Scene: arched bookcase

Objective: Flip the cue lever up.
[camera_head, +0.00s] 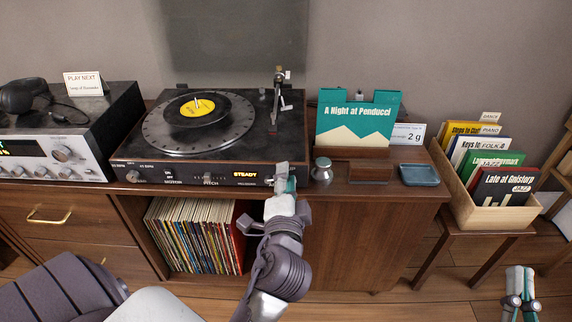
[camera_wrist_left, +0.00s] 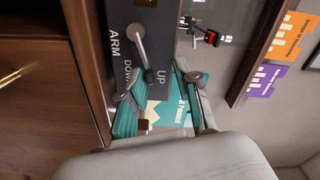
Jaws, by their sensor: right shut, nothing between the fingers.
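The cue lever (camera_wrist_left: 141,48) is a short grey stalk with a round pivot, on the turntable's dark front panel (camera_wrist_left: 150,20) beside the printed words ARM, UP and DOWN. In the left wrist view its free end lies close to the UP and DOWN labels. I cannot tell its setting for sure. My left gripper (camera_head: 281,177) is at the right end of the turntable's front and hides the lever in the head view. Its teal-padded fingers (camera_wrist_left: 157,92) are apart, with nothing seen gripped. My right gripper (camera_head: 519,288) is shut and empty at the lower right, far from the turntable.
The turntable (camera_head: 130,162) carries a black record (camera_head: 185,112) and a tonearm (camera_head: 277,95). A silver knob-like weight (camera_head: 322,169), a green sleeve (camera_head: 340,112) and a blue tray (camera_head: 419,175) stand to the right. A record crate (camera_head: 490,215) is farther right.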

